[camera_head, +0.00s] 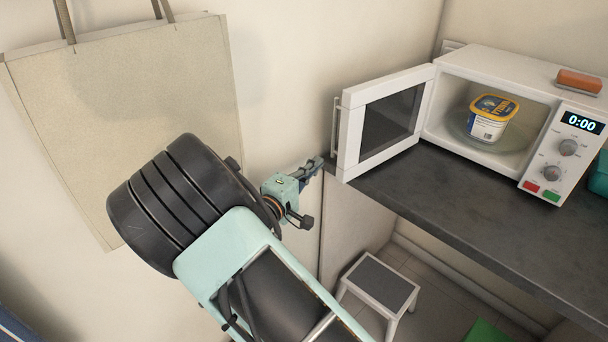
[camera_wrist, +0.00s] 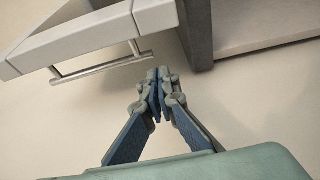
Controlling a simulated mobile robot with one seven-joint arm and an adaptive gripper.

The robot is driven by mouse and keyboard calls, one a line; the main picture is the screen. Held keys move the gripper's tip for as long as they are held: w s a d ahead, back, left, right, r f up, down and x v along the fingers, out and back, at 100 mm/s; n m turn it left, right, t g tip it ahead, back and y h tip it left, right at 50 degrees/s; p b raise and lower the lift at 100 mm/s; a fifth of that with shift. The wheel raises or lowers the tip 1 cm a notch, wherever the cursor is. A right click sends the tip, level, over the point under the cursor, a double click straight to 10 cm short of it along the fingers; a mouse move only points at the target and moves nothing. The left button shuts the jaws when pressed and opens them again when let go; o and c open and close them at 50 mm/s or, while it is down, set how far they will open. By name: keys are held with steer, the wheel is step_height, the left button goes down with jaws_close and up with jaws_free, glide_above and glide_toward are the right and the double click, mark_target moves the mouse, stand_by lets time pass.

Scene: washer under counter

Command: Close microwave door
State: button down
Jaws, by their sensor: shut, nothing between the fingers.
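The white microwave (camera_head: 500,85) stands on the dark counter at the right of the head view. Its door (camera_head: 385,115) is swung wide open to the left, with a dark window and a thin bar handle (camera_head: 335,127) on its outer side. A tub with a yellow lid (camera_head: 490,117) sits inside on the plate. My gripper (camera_head: 318,163) is shut and empty, just left of and below the door's outer lower corner. In the wrist view my fingertips (camera_wrist: 158,77) are together near the end of the door handle (camera_wrist: 98,68); I cannot tell whether they touch it.
The dark counter (camera_head: 450,205) has free room before the microwave, and its left edge is near my gripper. An orange sponge-like block (camera_head: 579,81) lies on the microwave. A teal object (camera_head: 600,175) stands at the right. A step stool (camera_head: 380,283) is below. A beige bag (camera_head: 120,90) hangs on the wall.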

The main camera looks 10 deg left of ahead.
steer(key=shift+s+d, duration=0.4)
steer(key=shift+d, duration=0.5)
steer(key=shift+s+d, duration=0.35)
steer(key=shift+d, duration=0.5)
steer(key=shift+s+d, duration=0.1)
